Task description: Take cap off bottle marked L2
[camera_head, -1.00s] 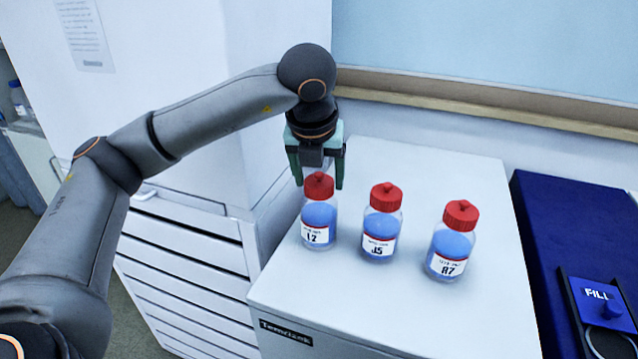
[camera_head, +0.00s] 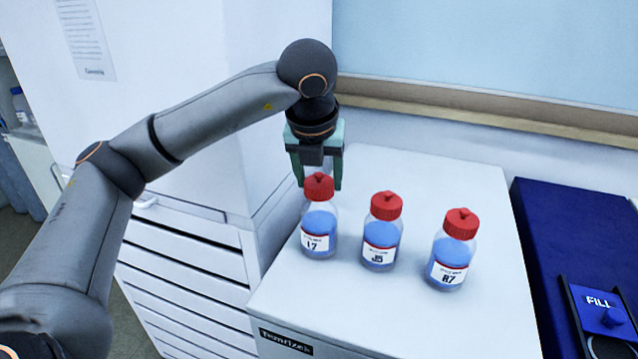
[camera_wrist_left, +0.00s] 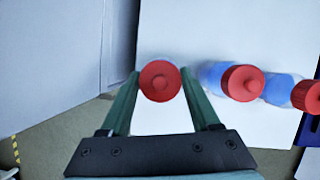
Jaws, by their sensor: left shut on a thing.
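The bottle (camera_head: 319,243) with the label that reads like L2 stands upright at the left of three on the white cabinet top, with blue liquid inside. Its red cap (camera_head: 319,187) is directly above its neck and also shows in the left wrist view (camera_wrist_left: 160,81). My left gripper (camera_head: 318,182) comes from above and is shut on this cap, one green finger on each side. I cannot tell whether the cap still touches the neck. The cap hides the bottle in the wrist view. My right gripper is not in view.
The J5 bottle (camera_head: 381,243) and R7 bottle (camera_head: 450,262), both red-capped, stand to the right on the white cabinet top (camera_head: 400,315). A blue surface with a FILL device (camera_head: 602,310) is at the far right. A tall white cabinet (camera_head: 190,60) stands behind on the left.

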